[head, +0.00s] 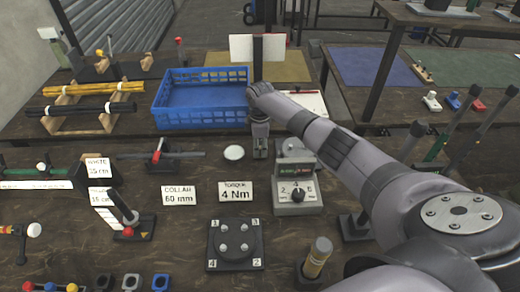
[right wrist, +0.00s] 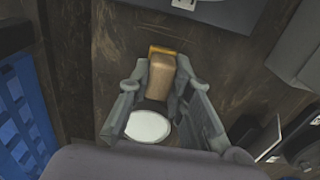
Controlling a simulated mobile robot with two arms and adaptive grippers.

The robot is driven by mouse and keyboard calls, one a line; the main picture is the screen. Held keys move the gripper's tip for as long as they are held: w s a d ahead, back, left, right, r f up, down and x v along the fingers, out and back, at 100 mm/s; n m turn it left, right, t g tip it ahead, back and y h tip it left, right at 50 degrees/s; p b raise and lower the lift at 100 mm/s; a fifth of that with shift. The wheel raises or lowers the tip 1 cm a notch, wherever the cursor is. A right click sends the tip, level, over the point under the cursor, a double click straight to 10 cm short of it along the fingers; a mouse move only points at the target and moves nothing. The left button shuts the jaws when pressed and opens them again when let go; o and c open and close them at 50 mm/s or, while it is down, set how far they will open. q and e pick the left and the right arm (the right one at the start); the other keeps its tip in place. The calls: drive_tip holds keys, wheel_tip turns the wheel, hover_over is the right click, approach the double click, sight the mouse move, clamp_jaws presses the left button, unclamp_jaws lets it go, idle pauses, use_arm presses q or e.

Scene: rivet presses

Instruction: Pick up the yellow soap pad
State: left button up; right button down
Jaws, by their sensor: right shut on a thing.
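The yellow soap pad appears to be the tan block with a yellow edge (right wrist: 161,77) in the right wrist view. My right gripper (right wrist: 163,68) is shut on it, with one grey finger along each side. In the head view my right gripper (head: 260,148) points down over the bench, just right of a white round disc (head: 234,153). The pad is hidden there behind the gripper. The disc also shows in the right wrist view (right wrist: 148,127), below the pad in the picture. I cannot tell whether the pad touches the bench. My left gripper is not in view.
A blue crate (head: 196,117) stands behind and left of the gripper. A grey dial device (head: 296,192) is close to its right. Label cards, including one reading 4 Nm (head: 236,191), and a black numbered plate (head: 235,264) are in front. Green rods (head: 452,125) stand far right.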

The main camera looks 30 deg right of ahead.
sight(260, 147)
wheel_tip(260, 147, up, 20)
drive_tip(key=b, duration=0.2)
drive_tip(key=c, duration=1.9)
unclamp_jaws()
drive_tip(key=shift+c, duration=0.2)
clamp_jaws()
drive_tip(key=shift+f, duration=0.1)
